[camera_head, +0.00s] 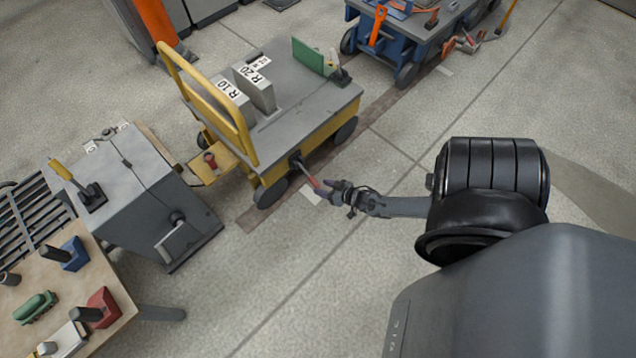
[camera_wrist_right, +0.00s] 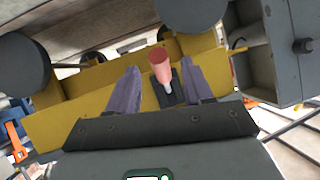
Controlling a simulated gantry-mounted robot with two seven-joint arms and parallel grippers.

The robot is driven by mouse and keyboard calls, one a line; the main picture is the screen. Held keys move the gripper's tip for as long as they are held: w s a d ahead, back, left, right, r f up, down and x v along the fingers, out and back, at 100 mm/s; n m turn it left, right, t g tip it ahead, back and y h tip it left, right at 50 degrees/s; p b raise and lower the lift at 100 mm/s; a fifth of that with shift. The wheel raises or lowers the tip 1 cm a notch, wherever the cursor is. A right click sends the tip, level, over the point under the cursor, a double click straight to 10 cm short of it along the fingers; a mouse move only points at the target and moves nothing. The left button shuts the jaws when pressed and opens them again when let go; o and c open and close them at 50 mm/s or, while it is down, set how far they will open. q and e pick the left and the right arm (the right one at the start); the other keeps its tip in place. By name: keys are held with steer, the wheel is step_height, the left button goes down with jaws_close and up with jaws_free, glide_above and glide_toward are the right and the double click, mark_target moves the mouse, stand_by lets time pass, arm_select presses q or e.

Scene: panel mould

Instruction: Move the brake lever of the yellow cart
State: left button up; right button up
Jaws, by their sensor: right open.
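The yellow cart (camera_head: 262,100) stands in the middle of the head view, with a grey top and dark wheels. Its brake lever (camera_head: 308,174) sticks out low on the near side beside a wheel, with a red handle at its end. My right gripper (camera_head: 325,185) is at that handle. In the right wrist view the pinkish-red handle (camera_wrist_right: 161,65) points towards the camera from a dark mount on the yellow frame. The open purple fingers of my right gripper (camera_wrist_right: 159,72) stand on either side of it, with gaps visible. My left gripper is not in view.
A grey cabinet (camera_head: 130,190) with a yellow-handled lever stands left of the cart. A wooden table (camera_head: 115,330) with coloured parts is at lower left. A blue cart (camera_head: 405,45) with tools stands behind. The floor between the yellow cart and my body is clear.

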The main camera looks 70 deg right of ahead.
steer(key=p+v, duration=0.2)
steer(key=v, duration=0.4)
steer(key=shift+p, duration=0.3)
steer(key=shift+s, duration=0.1)
